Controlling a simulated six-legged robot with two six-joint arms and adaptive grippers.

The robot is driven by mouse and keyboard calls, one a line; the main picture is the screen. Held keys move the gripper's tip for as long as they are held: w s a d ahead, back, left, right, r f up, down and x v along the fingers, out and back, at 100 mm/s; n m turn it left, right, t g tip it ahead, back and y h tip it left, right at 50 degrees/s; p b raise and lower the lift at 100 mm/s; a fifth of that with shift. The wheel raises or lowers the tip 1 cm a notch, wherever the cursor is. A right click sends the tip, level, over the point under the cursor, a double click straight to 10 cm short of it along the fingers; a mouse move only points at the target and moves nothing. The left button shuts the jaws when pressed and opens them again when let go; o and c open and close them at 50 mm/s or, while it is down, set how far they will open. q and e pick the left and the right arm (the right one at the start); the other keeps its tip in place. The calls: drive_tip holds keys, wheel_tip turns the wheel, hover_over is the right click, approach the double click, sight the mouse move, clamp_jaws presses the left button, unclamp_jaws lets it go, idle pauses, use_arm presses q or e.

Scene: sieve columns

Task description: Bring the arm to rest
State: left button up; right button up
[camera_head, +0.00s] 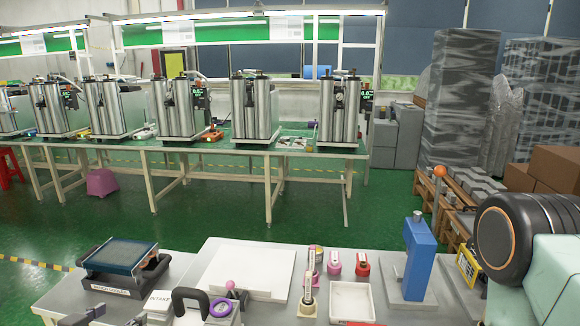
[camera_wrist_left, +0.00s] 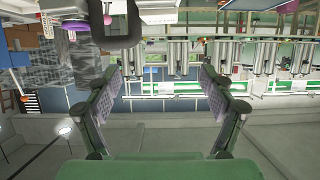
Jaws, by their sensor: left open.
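My left gripper (camera_head: 110,318) shows only in part at the bottom left edge of the head view, near the front of the bench. In the left wrist view its two fingers (camera_wrist_left: 160,90) stand wide apart with nothing between them. The wrist picture looks upside down, with the benches and steel columns hanging from the top. A pale green arm part with a black round joint fills the right edge of the head view. My right gripper does not show.
The near grey bench (camera_head: 388,260) carries a dark tray-like device (camera_head: 122,262), a white board (camera_head: 250,268), a blue stand (camera_head: 418,262), a white open box (camera_head: 352,300) and small red-and-white bottles (camera_head: 362,264). Steel columns (camera_head: 338,110) stand on a far bench. Green floor lies between.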

use_arm(q)
drive_tip(key=b+x, duration=0.6)
drive_tip(key=x, duration=0.4)
drive_tip(key=shift+w+f, duration=0.2)
drive_tip(key=shift+w, duration=0.1)
drive_tip(key=shift+w+r, duration=0.1)
wheel_tip(320, 180, up, 10)
drive_tip(key=p, duration=0.2)
drive_tip(key=shift+w+r, duration=0.15)
drive_tip(key=shift+r, duration=0.1)
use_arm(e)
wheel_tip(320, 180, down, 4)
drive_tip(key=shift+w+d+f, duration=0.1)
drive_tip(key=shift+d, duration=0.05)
